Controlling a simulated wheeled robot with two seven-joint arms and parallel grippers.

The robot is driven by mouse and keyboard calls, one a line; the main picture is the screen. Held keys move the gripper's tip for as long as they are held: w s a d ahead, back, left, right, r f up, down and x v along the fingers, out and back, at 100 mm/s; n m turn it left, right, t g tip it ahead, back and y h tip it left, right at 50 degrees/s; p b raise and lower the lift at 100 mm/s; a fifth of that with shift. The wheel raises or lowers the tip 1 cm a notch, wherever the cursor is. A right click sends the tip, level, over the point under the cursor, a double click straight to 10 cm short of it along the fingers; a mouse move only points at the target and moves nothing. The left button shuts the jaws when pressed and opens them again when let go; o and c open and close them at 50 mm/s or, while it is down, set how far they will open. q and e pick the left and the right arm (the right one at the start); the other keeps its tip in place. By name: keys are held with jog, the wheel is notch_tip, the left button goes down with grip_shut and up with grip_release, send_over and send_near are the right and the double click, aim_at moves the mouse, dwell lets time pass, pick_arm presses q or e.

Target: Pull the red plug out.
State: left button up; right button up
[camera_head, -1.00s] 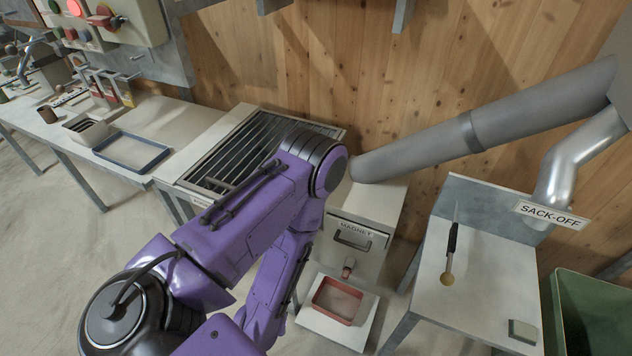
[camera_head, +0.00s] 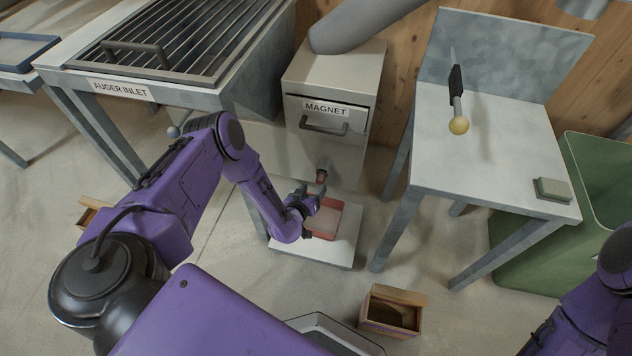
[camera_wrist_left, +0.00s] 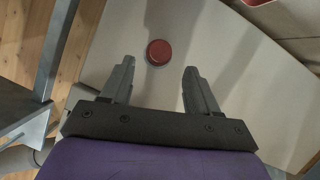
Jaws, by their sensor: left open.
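The red plug (camera_head: 321,177) sits at the end of a short spout on the front of the magnet box (camera_head: 335,90), below its drawer handle. In the left wrist view the plug (camera_wrist_left: 159,52) is a round red disc, seen end-on beyond the fingertips and between their lines. My left gripper (camera_head: 313,199) is open and empty, just below and in front of the plug. No contact with the plug shows. My right gripper is out of view.
A red tray (camera_head: 328,232) stands on a pale platform (camera_head: 340,255) under the spout, partly behind my gripper. The auger inlet table (camera_head: 185,95) is to the left. A grey table (camera_head: 480,165) and green bin (camera_head: 590,180) are to the right.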

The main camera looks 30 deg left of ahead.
aim_at(319, 182)
pick_arm(q)
jog(key=x, duration=0.2)
jog(key=b+x, duration=0.1)
jog(key=x, duration=0.2)
jog(key=shift+f+b, duration=0.25)
jog(key=shift+b, duration=0.05)
jog(key=shift+w, duration=0.5)
jog(key=c, duration=1)
jog(key=s+p, duration=0.1)
jog(key=s, duration=0.1)
jog(key=s+d+p, duration=0.1)
jog(key=s, duration=0.1)
jog(key=s+p, duration=0.1)
jog(key=s, duration=0.1)
jog(key=shift+s+d+f, duration=0.35)
jog(key=shift+s, duration=0.05)
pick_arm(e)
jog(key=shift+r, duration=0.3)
pick_arm(q)
jog(key=shift+s, duration=0.1)
